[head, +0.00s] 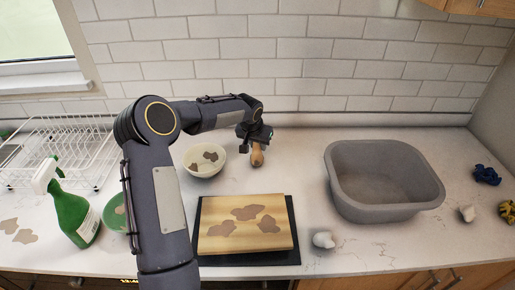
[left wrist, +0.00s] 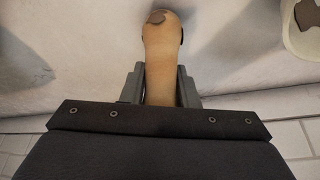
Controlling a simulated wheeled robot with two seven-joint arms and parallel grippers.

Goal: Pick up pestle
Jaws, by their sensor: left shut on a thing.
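The pestle (head: 257,157) is a tan wooden piece with a rounded end, at the back of the counter beside the white bowl. It also shows in the left wrist view (left wrist: 160,55), with a brown stain on its rounded end. My left gripper (head: 256,143) is shut on the pestle; in the left wrist view its two grey fingers (left wrist: 159,85) lie on either side of it. The gripper body hides the pestle's other end. I cannot tell whether the pestle touches the counter. My right gripper is in neither view.
A stained white bowl (head: 204,160) stands just left of the pestle. A stained wooden board (head: 246,241) lies on a black mat (head: 292,229) in front. A grey basin (head: 384,209) is at right. A green spray bottle (head: 75,215) and a dish rack (head: 88,150) are left.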

